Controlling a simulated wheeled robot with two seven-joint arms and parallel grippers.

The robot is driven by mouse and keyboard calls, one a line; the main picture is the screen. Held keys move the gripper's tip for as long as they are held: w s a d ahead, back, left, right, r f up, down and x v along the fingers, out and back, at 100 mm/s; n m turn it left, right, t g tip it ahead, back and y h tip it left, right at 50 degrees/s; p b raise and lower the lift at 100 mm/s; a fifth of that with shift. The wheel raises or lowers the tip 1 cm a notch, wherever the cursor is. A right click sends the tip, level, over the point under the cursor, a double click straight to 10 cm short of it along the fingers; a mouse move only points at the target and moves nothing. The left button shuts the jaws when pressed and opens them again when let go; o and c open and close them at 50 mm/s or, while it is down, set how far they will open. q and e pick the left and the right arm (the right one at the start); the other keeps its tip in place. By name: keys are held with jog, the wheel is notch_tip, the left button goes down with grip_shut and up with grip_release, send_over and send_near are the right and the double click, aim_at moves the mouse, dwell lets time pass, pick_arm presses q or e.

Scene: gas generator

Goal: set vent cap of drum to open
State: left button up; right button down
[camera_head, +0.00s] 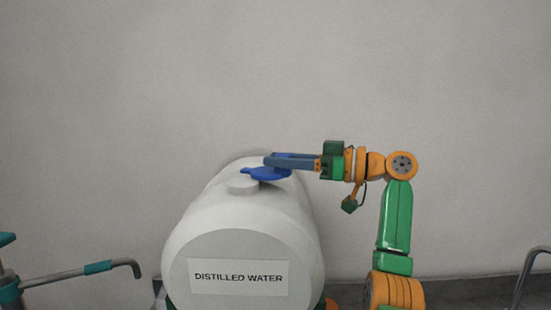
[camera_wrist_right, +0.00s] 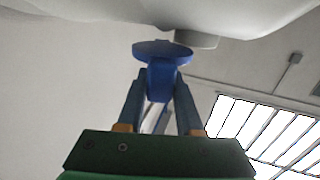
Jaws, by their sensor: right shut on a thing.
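The white drum (camera_head: 235,225) lies on its side and bears a label reading DISTILLED WATER. The blue vent cap (camera_head: 266,174) is on top of the drum, beside a short white round neck (camera_head: 243,185). In the right wrist view, the vent cap (camera_wrist_right: 160,52) shows as a blue disc with a block-like handle. My right gripper (camera_head: 272,161) reaches in from the right above the drum. Its fingers (camera_wrist_right: 160,92) are shut on the cap's handle. My left gripper is not in view.
A grey pipe with teal parts (camera_head: 95,268) stands to the left of the drum. A grey curved rail (camera_head: 525,275) is at the far right. A plain wall (camera_head: 270,70) stands behind. The space above the drum is clear.

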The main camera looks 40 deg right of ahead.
jog(key=shift+r, duration=0.2)
jog(key=c, duration=0.7)
grip_release()
jog(key=shift+s, duration=0.1)
jog(key=shift+o, duration=0.7)
jog(key=shift+s+d, duration=0.1)
jog(key=shift+s, duration=0.15)
jog(key=shift+f, duration=0.1)
jog(key=b+v, duration=0.1)
jog(key=v, duration=0.6)
jog(key=shift+d, duration=0.1)
